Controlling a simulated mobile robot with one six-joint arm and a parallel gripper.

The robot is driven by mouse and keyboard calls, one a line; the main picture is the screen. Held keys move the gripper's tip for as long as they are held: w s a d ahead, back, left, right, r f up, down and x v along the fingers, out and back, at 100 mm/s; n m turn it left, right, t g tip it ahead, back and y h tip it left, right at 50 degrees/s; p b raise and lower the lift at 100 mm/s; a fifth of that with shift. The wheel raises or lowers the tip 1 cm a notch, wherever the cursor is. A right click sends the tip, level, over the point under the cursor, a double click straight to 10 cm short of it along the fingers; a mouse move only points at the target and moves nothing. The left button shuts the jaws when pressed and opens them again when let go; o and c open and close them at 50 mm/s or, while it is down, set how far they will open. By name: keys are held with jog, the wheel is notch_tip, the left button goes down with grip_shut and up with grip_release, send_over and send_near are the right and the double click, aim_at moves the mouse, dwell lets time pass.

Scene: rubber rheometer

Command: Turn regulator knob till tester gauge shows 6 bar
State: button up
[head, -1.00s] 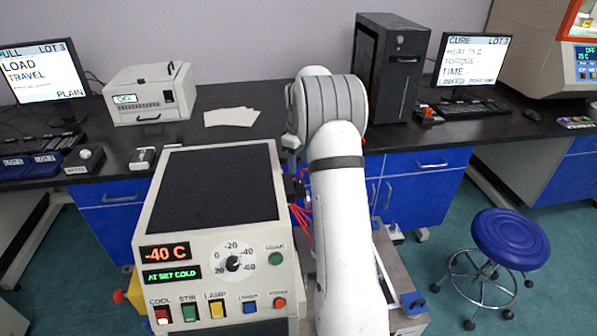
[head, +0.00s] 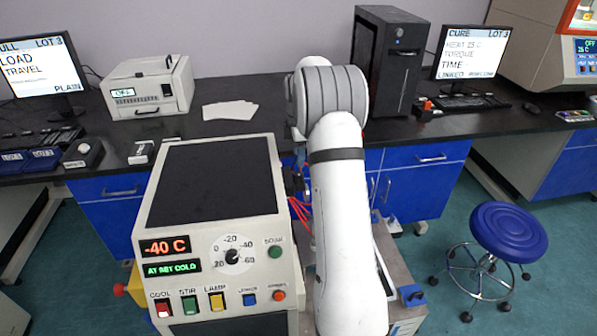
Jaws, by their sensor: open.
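My white arm (head: 345,220) rises through the middle of the head view and bends at a grey-banded joint (head: 330,100) over the bench edge. My gripper cannot be made out; the arm hides what lies behind it. No regulator knob or bar gauge can be picked out. The tester (head: 540,60) at the upper right, with a lit blue display (head: 588,58), is cut off by the picture edge. Small dark parts (head: 297,182) and red cables (head: 300,210) show just left of the arm, too small to identify.
A beige cold unit (head: 210,215) reading -40 C, with a round dial (head: 232,255) and coloured buttons, stands close in front. The black bench (head: 230,135) carries a PC tower (head: 385,65), monitors and a white box (head: 150,90). A blue stool (head: 508,232) stands at right on open floor.

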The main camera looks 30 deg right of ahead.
aim_at(299, 173)
jog(key=shift+f+n, duration=0.1)
jog(key=shift+n, duration=0.3)
jog(key=shift+f, duration=0.25)
notch_tip(299, 173, down, 7)
jog(key=shift+f, duration=0.1)
jog(key=c, duration=1)
jog(key=shift+o, duration=0.2)
jog(key=shift+m, duration=0.4)
